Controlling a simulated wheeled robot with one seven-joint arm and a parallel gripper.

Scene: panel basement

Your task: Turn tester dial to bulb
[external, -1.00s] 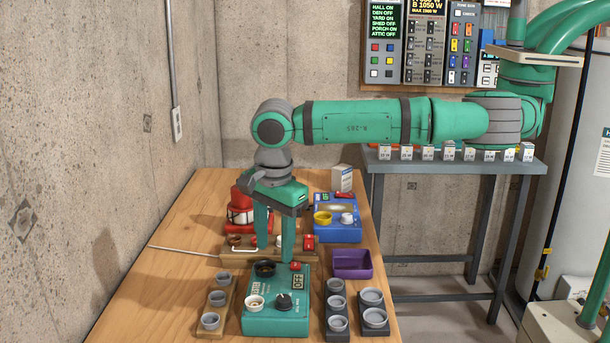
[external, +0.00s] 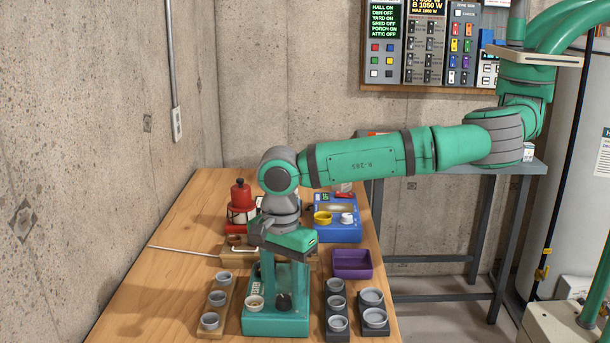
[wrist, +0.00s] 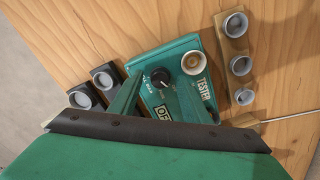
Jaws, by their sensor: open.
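The tester (external: 272,322) is a teal box on the wooden bench, with a label reading TESTER in the wrist view (wrist: 185,55). Its black dial (external: 284,301) sits on the top face; the dial also shows in the wrist view (wrist: 160,78) with a white mark and small print around it. An OFF display shows beside it, partly covered by my finger. A pale round socket (external: 254,303) is left of the dial. My gripper (external: 280,287) points down over the tester, its fingers apart near the dial and nothing between them. Part of the tester's far side is hidden behind my gripper.
A wooden holder with grey cups (external: 218,298) stands left of the tester. Dark holders with cups (external: 337,304) stand right. A purple tray (external: 352,264), a blue device (external: 338,226) and a red device (external: 241,205) are behind. A thin rod (external: 185,252) reaches left.

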